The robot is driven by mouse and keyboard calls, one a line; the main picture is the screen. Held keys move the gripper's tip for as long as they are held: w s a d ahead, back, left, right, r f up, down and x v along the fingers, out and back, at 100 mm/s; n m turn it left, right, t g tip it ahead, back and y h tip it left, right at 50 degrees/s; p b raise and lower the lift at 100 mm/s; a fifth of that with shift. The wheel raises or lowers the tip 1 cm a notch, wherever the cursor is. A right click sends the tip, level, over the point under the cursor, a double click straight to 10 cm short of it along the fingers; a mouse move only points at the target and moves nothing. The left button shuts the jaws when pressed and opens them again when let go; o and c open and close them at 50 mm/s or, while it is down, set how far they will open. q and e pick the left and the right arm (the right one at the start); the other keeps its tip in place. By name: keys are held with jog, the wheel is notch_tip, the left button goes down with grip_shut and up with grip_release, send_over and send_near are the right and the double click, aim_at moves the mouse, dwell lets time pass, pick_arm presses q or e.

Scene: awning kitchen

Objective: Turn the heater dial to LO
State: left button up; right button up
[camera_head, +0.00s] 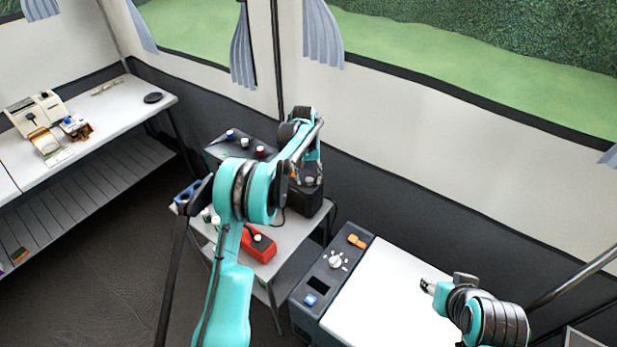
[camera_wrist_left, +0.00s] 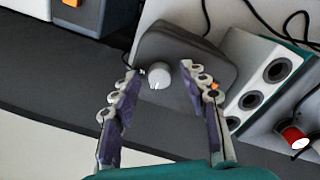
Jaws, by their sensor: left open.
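The heater appears to be the dark grey box (camera_head: 309,202) on the small side table, with a pale round dial (camera_head: 309,181) on top. In the left wrist view the box (camera_wrist_left: 183,48) and its dial (camera_wrist_left: 160,76) show clearly. A small mark shows on the dial's lower edge; no LO lettering can be read. My left gripper (camera_wrist_left: 165,84) is open, its fingers on either side of the dial with gaps to both. In the head view the left gripper (camera_head: 306,168) is above the box. My right gripper (camera_head: 428,286) is over the white worktop; its jaws are too small to judge.
A grey box (camera_head: 228,148) with coloured knobs stands behind, and a red box (camera_head: 258,244) lies nearer. A control panel (camera_head: 330,275) with another dial (camera_head: 336,261) is to the right. Black cables run beside the heater. A white table (camera_head: 110,110) stands at the left.

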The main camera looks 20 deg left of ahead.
aim_at(307, 180)
pick_arm(q)
notch_tip(307, 180, up, 12)
jog(key=shift+a, duration=0.3)
jog(key=shift+s, duration=0.1)
dwell(0.3)
jog(key=s+d+r+m+t, duration=0.1)
jog(key=s+r+t, duration=0.1)
jog(key=s+r, duration=0.45)
jog(key=s+d+r+t, duration=0.1)
jog(key=s+d+r, duration=0.15)
jog(key=s, duration=0.75)
jog(key=s+f+m+t, duration=0.1)
jog(key=s+f+t, duration=0.1)
jog(key=s, duration=0.8)
jog(key=s+f+t, duration=0.2)
jog(key=s+f, duration=0.3)
jog(key=s, duration=0.5)
jog(key=shift+d+m+y+b, duration=0.3)
jog(key=shift+m+b, duration=0.1)
jog(key=shift+b, duration=0.05)
